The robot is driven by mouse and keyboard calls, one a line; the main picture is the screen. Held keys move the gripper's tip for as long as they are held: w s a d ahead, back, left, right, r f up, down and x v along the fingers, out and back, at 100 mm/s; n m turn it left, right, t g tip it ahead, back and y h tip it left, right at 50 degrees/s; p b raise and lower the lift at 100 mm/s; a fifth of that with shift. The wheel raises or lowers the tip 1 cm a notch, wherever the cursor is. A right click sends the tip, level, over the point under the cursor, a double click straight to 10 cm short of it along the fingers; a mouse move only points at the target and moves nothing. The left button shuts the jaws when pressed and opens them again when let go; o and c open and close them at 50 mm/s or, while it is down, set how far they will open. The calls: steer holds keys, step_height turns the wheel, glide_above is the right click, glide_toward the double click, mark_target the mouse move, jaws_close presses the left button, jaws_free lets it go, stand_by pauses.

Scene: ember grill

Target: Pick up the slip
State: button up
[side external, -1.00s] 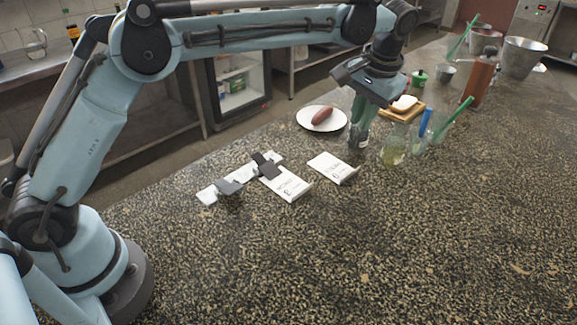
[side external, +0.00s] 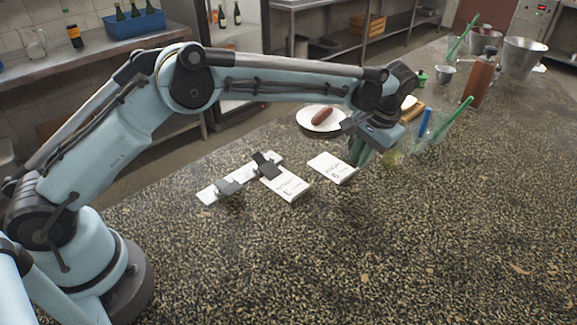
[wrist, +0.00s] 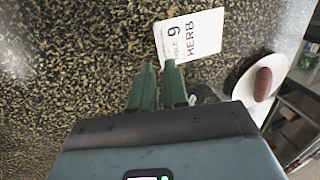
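A white slip (side external: 330,166) lies on the speckled counter. In the wrist view the slip (wrist: 193,38) shows printed text including "9" and "HERB". A second white slip (side external: 288,186) lies to its left, its upper end by a dark clip (side external: 267,166) on a white strip (side external: 208,194). My gripper (side external: 357,152) is low at the right end of the first slip. In the wrist view my green fingertips (wrist: 160,64) are a small gap apart, with the slip's near corner beside the right one. Whether they touch it I cannot tell.
A white plate (side external: 305,124) with a brown sausage (side external: 322,115) stands behind the slips. A glass jar (side external: 392,157), a green-handled tool (side external: 456,112) and a brown bottle (side external: 480,80) stand to the right. The counter's front is clear.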

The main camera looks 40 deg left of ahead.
mark_target(352, 179)
steer(key=x, duration=0.5)
jaws_close()
steer(key=shift+r, duration=0.1)
stand_by(0.3)
